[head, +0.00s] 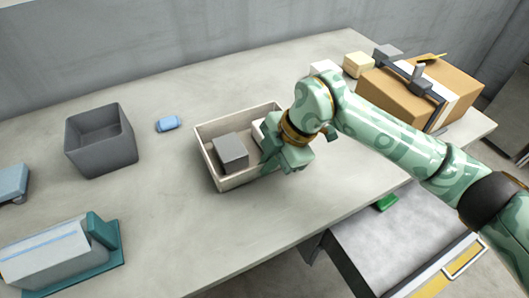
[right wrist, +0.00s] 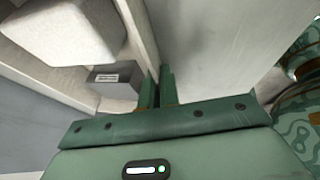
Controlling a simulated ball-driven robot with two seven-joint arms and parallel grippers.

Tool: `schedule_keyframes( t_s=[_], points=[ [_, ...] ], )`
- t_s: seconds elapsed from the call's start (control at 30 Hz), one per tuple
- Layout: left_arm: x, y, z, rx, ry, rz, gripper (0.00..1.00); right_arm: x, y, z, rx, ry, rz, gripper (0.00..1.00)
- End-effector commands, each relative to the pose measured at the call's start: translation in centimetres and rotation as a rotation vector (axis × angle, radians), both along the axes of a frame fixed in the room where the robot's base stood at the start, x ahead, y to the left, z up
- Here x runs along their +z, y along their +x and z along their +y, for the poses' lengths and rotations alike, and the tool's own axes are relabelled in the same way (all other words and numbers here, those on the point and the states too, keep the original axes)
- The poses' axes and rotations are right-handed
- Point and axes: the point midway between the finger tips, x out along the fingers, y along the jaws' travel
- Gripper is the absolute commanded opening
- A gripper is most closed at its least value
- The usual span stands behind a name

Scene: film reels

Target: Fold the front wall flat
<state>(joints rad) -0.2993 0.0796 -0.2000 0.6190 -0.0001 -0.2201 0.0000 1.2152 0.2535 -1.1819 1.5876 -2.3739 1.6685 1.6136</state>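A cream open box (head: 204,160) with low walls stands mid-table in the head view. A grey block (head: 230,150) and a white block (head: 258,133) are in it. My right gripper (head: 268,148) is at the box's right side, over its near right corner, hiding much of that side. In the right wrist view, the two green fingers of my right gripper (right wrist: 158,90) are close together, one on each side of a thin cream wall (right wrist: 142,30). The wall looks upright. I cannot tell for certain which wall it is. My left gripper is not in view.
A dark grey bin (head: 100,158) and a small blue item (head: 167,123) lie left of the box. A teal-based device (head: 65,258) is at the near left. A cardboard box (head: 455,85) stands at the back right. The table in front of the cream box is clear.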

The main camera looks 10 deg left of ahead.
Motion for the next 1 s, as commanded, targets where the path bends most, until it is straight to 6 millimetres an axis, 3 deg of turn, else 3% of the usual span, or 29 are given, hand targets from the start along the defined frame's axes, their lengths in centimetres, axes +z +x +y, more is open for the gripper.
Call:
schedule_keyframes(
  t_s=[0.03,0.1,0.4,1.0],
  points=[
    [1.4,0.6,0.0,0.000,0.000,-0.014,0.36,0.7,-0.4,-0.3,0.000,0.017,-0.032,0.00],
    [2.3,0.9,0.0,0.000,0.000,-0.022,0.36,0.6,-0.7,-0.4,0.001,0.047,-0.075,0.00],
    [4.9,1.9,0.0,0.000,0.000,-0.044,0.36,-0.2,-1.5,-0.9,0.000,0.156,-0.233,0.00],
    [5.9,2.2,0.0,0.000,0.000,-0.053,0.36,-1.0,-1.8,-1.1,0.000,0.215,-0.323,0.00]
  ],
)
